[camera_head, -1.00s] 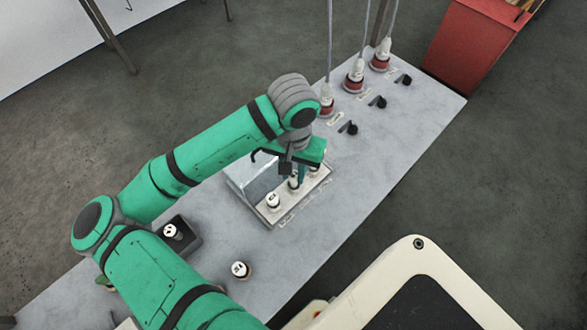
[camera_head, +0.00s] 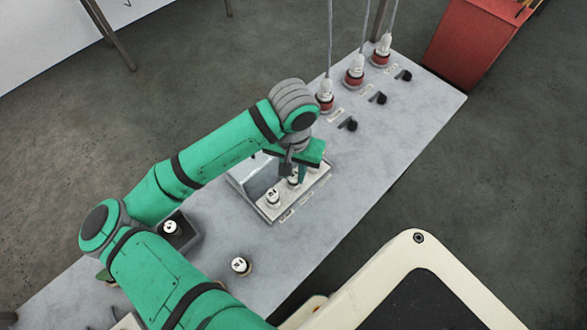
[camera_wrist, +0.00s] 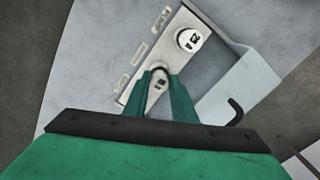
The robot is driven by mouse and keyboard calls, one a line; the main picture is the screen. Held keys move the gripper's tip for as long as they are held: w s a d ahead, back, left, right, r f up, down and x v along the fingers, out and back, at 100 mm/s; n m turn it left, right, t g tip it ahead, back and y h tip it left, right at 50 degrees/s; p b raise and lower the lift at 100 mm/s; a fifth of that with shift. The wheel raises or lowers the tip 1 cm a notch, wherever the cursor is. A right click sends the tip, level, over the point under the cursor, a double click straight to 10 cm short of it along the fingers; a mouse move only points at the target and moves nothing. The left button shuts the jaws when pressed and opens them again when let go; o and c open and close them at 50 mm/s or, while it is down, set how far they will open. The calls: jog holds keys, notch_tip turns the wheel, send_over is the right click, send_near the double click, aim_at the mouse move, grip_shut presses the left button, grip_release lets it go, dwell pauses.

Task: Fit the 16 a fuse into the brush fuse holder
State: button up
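My gripper (camera_wrist: 161,84) is over the light fuse panel (camera_wrist: 133,95). A second white-capped fuse (camera_wrist: 190,39) stands in the neighbouring seat. In the head view my gripper (camera_head: 296,174) hides part of the panel (camera_head: 300,200). The brush label cannot be read.
One loose fuse (camera_head: 241,265) stands on the grey bench, another (camera_head: 170,227) in a dark block (camera_head: 184,240). Three red-based plugs with cords, such as one (camera_head: 325,97), and black knobs (camera_head: 351,124) are beyond. Bench right of the panel is clear.

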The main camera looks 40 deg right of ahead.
jog(key=o, duration=0.4)
jog(key=shift+r, duration=0.15)
notch_tip(320, 180, up, 10)
jog(key=shift+r, duration=0.25)
dwell(0.7)
